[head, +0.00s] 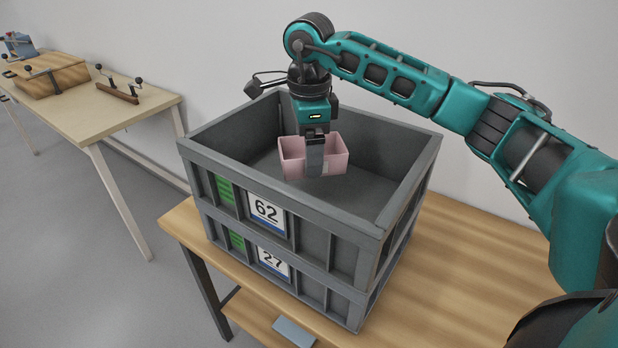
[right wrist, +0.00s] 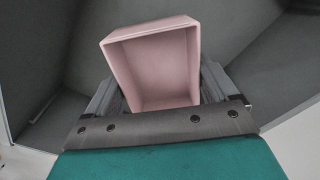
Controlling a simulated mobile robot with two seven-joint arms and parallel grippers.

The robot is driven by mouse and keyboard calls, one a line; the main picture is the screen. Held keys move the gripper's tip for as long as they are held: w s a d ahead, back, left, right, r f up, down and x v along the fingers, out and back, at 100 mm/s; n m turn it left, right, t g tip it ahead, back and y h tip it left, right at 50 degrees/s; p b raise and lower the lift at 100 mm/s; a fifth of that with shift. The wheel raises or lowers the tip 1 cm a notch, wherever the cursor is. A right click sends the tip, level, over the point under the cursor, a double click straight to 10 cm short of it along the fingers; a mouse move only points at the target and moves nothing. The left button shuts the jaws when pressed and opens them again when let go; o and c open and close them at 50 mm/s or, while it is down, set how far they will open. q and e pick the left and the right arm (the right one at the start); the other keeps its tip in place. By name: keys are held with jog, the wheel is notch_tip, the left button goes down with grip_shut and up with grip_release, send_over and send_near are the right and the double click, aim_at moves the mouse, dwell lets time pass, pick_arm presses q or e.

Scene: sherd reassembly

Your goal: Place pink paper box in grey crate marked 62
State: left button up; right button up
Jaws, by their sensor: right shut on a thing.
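The pink paper box (head: 297,160) is an open-topped, empty box, held inside the opening of the upper grey crate (head: 283,212), which is marked 62. My right gripper (head: 315,160) reaches down from above and is shut on the box wall. In the right wrist view the pink box (right wrist: 155,62) sits between the fingers of my right gripper (right wrist: 158,98), with grey crate walls around it. I cannot tell whether the box touches the crate floor. My left gripper is not in view.
The crate marked 62 is stacked on another grey crate (head: 312,290) marked 27, on a wooden table (head: 450,270). The table is clear at the right.

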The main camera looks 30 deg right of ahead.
aim_at(309, 192)
notch_tip(309, 192, down, 6)
jog(key=shift+f, duration=0.3)
jog(key=shift+f+b, duration=0.15)
jog(key=shift+b, duration=0.15)
jog(key=o, duration=0.8)
jog(key=shift+r, duration=0.2)
